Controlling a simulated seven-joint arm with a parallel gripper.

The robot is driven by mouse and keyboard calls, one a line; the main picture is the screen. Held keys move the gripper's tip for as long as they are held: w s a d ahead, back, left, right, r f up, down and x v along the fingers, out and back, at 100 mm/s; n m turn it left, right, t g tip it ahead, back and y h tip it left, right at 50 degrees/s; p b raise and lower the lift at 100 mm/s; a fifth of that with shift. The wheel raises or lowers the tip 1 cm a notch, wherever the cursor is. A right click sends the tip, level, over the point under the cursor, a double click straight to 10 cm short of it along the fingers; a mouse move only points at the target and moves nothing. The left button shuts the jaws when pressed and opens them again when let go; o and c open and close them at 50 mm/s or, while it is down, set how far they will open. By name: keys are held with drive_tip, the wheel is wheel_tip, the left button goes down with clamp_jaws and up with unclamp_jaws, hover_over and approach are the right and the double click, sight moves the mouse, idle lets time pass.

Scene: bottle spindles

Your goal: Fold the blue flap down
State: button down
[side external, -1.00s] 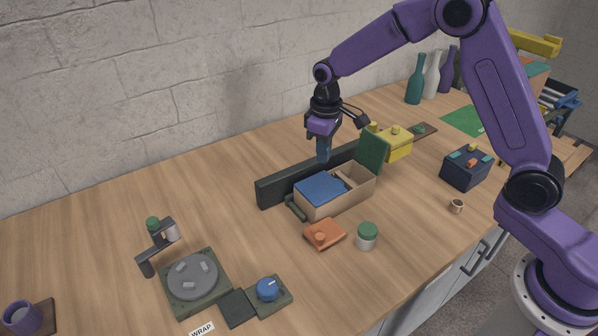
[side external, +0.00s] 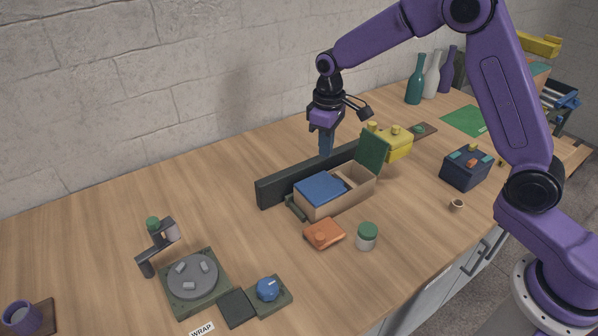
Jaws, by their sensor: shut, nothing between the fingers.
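The blue flap (side external: 320,187) lies flat over the left part of an open tan box (side external: 335,206). The green flap (side external: 374,152) stands up at the box's right end. The right part of the box is open and part of its inside shows. My gripper (side external: 325,154) is shut and empty. In the picture it is above and behind the box, by the dark upright board, and apart from the blue flap.
A long dark board (side external: 285,184) stands behind the box. A yellow box (side external: 396,149) is behind the green flap. An orange block (side external: 323,234) and a green-lidded jar (side external: 367,236) stand in front. A turntable (side external: 193,275) is at front left. The table's left middle is clear.

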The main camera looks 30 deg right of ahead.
wheel_tip(320, 180, up, 5)
drive_tip(key=shift+r, duration=0.15)
idle(0.5)
idle(0.3)
drive_tip(key=s+a+r+n, duration=0.1)
drive_tip(key=s+n, duration=0.1)
drive_tip(key=s, duration=0.7)
drive_tip(key=s+a+r+n, duration=0.1)
drive_tip(key=s+r, duration=0.1)
drive_tip(key=s, duration=0.7)
drive_tip(key=s+d+f+n, duration=0.1)
drive_tip(key=s+d, duration=0.2)
drive_tip(key=s, duration=0.6)
drive_tip(key=s+d+f+n, duration=0.1)
drive_tip(key=s+d, duration=0.3)
drive_tip(key=s, duration=0.4)
drive_tip(key=shift+s+n, duration=0.35)
drive_tip(key=shift+n, duration=0.45)
